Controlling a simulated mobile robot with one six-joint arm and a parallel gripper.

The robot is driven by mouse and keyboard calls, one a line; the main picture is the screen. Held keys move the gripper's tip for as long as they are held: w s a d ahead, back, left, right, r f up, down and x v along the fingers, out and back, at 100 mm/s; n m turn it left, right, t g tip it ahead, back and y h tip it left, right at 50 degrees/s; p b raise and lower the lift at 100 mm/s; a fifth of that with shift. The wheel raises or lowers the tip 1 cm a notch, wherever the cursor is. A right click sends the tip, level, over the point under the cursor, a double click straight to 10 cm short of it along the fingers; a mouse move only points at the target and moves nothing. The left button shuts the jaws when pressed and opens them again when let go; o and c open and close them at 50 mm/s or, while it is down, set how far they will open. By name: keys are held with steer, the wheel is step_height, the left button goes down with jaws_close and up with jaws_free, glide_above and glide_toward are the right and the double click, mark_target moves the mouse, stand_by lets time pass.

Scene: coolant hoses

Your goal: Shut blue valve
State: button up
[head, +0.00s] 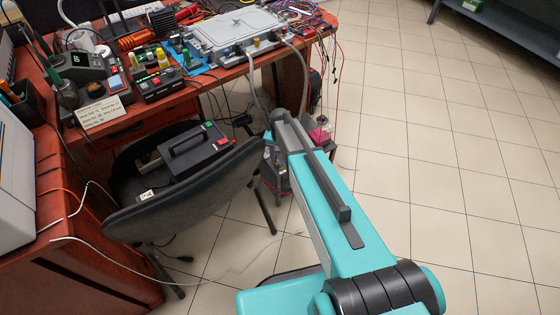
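A light grey flat box (236,30) sits on the red-brown desk at the top of the head view. A pale hose (252,82) and another hose (303,72) come from its front edge and hang down below the desk edge. I cannot pick out a blue valve; any handle on the box or hoses is too small to tell. My teal arm (335,205) reaches up from the lower right, its far end low in front of the desk, below the hoses. My gripper cannot be made out at that end, so its state does not show.
The desk (48,185) is crowded with instruments, cables and a blue mat (198,62). A black chair (190,215) with a black case (195,150) on it stands left of my arm. A thin cable crosses the floor. The tiled floor (460,150) at right is clear.

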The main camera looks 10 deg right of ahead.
mark_target(280, 163)
step_height(280, 163, up, 13)
steer(key=shift+f+p, duration=0.15)
steer(key=shift+p, duration=0.25)
steer(key=shift+s, duration=0.1)
stand_by(0.3)
steer(key=s+f+n+g, duration=0.1)
steer(key=s+f+n, duration=0.1)
steer(key=s+f, duration=0.5)
steer(key=s+f+n+g, duration=0.1)
steer(key=s+f, duration=0.6)
steer(key=s, duration=1.2)
steer(key=s+f+n+g, duration=0.2)
steer(key=s+f, duration=0.5)
steer(key=s, duration=0.6)
steer(key=shift+s+f+n+g, duration=0.2)
steer(key=shift+f+n+g, duration=0.05)
steer(key=shift+n+g, duration=0.05)
steer(key=shift+d, duration=0.1)
steer(key=shift+c, duration=1)
